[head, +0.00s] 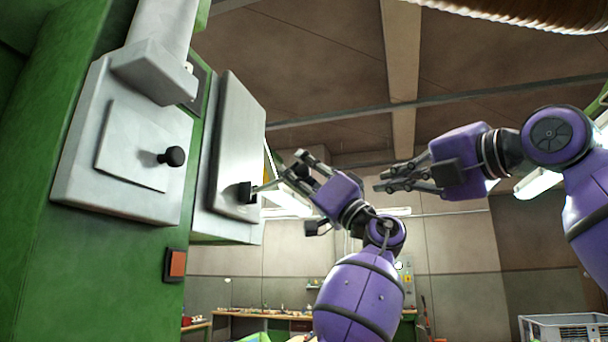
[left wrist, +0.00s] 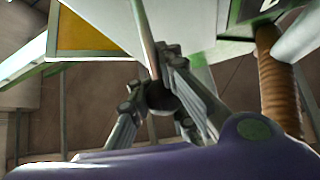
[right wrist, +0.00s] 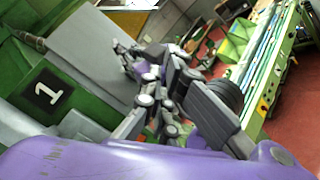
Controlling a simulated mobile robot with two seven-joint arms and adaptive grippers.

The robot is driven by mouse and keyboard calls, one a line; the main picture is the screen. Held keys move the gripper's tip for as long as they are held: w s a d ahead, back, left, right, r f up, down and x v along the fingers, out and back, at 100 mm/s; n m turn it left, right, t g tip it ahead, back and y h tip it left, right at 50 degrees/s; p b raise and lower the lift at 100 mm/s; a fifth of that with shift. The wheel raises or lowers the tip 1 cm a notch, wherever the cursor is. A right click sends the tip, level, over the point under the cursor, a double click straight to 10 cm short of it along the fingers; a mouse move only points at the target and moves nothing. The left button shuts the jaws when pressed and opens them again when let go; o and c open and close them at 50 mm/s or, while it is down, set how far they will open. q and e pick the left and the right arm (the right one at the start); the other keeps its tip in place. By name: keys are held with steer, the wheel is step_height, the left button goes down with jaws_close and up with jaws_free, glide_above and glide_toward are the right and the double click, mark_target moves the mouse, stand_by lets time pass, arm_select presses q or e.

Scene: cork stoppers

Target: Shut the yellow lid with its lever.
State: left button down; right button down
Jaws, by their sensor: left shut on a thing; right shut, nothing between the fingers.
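The yellow lid (left wrist: 85,30) shows in the left wrist view as a yellow panel in a pale frame at the upper left. In the head view, only a thin yellow sliver shows behind the grey door panel. The lever (left wrist: 144,38) is a thin rod with a dark round knob. In the head view it runs out from a dark block (head: 246,192) on the panel's edge. My left gripper (head: 287,183) is shut on the lever's knob, also seen in the left wrist view (left wrist: 158,97). My right gripper (head: 386,182) is shut and empty, to the right of it.
A green machine (head: 100,270) fills the left, with a grey plate bearing a black knob (head: 173,156) and an orange button (head: 177,263). A workbench (head: 260,320) stands far back. A grey crate (head: 562,328) is at the lower right. Open air surrounds my right gripper.

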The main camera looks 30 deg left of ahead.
mark_target(304, 175)
arm_select(q)
steer(key=shift+s+a+f, duration=0.1)
steer(key=shift+a+f, duration=0.05)
steer(key=shift+a, duration=0.1)
arm_select(e)
steer(key=s+a+n+g+h, duration=0.15)
steer(key=s+a+n, duration=0.35)
steer(key=s, duration=0.5)
steer(key=shift+m+y, duration=0.25)
steer(key=shift+m, duration=0.15)
steer(key=shift+w+d+r+x, duration=0.1)
steer(key=shift+w+r+x, duration=0.25)
steer(key=shift+x, duration=1.8)
steer(key=shift+w+d+r+x, duration=0.15)
steer(key=shift+r+x, duration=0.4)
steer(key=shift+x, duration=1.65)
steer(key=shift+w+d+r+x, duration=0.1)
steer(key=shift+w+r+x, duration=0.3)
steer(key=shift+x, duration=1.75)
steer(key=shift+a, duration=0.1)
